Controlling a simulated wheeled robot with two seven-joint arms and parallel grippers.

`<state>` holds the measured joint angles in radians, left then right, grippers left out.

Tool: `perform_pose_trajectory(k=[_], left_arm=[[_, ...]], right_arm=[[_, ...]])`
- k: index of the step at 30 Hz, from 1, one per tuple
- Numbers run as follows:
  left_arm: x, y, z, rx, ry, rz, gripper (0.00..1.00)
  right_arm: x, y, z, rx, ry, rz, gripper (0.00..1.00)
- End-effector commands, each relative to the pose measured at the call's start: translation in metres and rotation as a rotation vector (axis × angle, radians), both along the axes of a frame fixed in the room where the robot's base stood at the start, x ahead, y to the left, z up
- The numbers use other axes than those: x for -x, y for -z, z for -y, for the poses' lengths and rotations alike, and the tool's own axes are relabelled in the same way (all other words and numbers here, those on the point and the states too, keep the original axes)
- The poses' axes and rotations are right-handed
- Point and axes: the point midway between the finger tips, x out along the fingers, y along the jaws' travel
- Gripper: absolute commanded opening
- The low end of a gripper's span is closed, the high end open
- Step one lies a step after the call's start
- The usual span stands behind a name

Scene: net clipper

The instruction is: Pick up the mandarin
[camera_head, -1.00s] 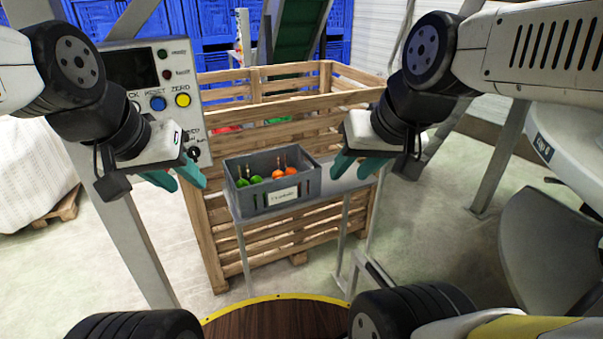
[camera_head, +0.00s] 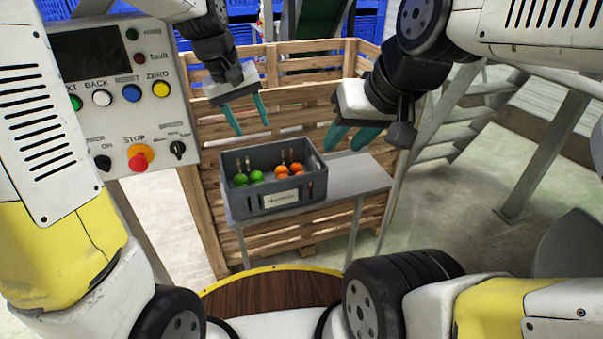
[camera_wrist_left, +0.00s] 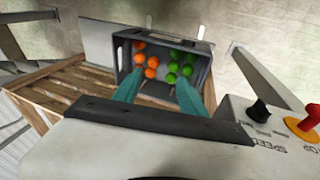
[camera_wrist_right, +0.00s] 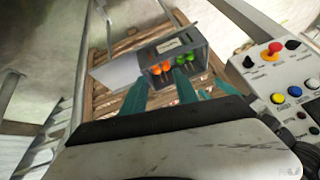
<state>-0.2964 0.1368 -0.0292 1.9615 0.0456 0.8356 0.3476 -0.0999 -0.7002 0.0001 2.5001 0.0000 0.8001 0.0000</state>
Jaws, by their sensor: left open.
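Several orange mandarins (camera_head: 282,172) lie in the right half of a grey crate (camera_head: 312,190), with several green fruits (camera_head: 241,179) in the left half. The mandarins (camera_wrist_left: 152,61) also show in the left wrist view, near the tip of the left finger, and in the right wrist view (camera_wrist_right: 156,69). My left gripper (camera_head: 252,127) is open and empty, pointing down above the back of the crate. My right gripper (camera_head: 344,143) is open and empty, above the table just right of the crate. No mandarin is between either pair of fingers.
The crate stands on a narrow grey table (camera_head: 355,176), clear to its right. A large wooden slatted bin (camera_head: 300,122) stands behind. A control panel (camera_head: 110,90) with buttons is at left. Metal stairs (camera_head: 450,125) are at right.

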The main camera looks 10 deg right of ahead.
Motion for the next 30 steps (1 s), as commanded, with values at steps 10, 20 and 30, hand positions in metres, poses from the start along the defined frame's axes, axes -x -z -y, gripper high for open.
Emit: perform_pose_trajectory(k=[10,20,30], left_arm=[[-0.064,0.115,0.091,-0.037,-0.066,-0.19,0.49],[-0.077,0.187,0.136,-0.071,-0.106,-0.274,0.49],[-0.075,0.221,0.142,-0.073,-0.11,-0.279,0.49]], right_arm=[[0.0,0.0,0.0,0.0,0.0,0.0,0.36],[0.0,0.0,0.0,0.0,0.0,0.0,0.36],[0.0,0.0,0.0,0.0,0.0,0.0,0.36]])
